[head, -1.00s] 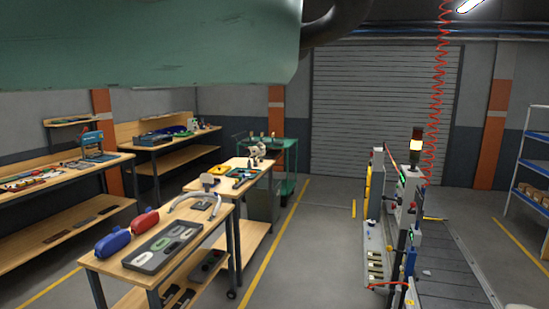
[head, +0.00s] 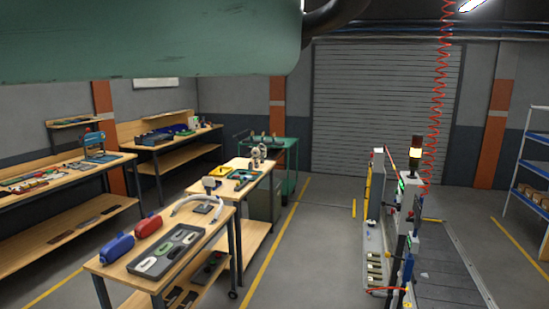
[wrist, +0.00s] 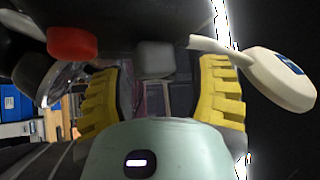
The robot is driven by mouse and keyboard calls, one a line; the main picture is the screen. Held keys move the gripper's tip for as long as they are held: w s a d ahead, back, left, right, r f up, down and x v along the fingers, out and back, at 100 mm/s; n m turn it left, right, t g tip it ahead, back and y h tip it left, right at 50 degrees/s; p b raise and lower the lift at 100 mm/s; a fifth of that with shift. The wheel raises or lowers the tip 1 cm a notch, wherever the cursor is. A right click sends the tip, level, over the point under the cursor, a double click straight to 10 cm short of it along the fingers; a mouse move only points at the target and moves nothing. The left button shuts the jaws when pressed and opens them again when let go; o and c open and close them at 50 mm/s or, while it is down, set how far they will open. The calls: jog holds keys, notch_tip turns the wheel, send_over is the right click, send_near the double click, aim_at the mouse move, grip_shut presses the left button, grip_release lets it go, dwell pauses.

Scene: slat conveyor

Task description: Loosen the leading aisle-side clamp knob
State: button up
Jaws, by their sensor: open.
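The slat conveyor (head: 455,280) stands at the right of the head view, with a signal tower (head: 415,150) and side posts along its near side. The leading aisle-side clamp knob cannot be made out for sure at this size. In the wrist view my gripper (wrist: 160,80) has its two yellow ridged fingers wide apart, with nothing held. A dark grey block (wrist: 154,58) shows beyond the gap between them; I cannot tell what it is. A red rounded piece (wrist: 72,42) is at upper left and a cream paddle-shaped piece (wrist: 280,78) at right.
Tables with a blue case (head: 116,248), a red case (head: 148,226) and a grey tray (head: 145,268) stand at left. A red coiled hose (head: 437,110) hangs over the conveyor. Clear floor with a yellow line (head: 292,215) lies between tables and conveyor.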

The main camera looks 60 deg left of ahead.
jog(key=shift+d, duration=0.1)
jog(key=shift+c, duration=0.3)
grip_shut()
dwell(0.4)
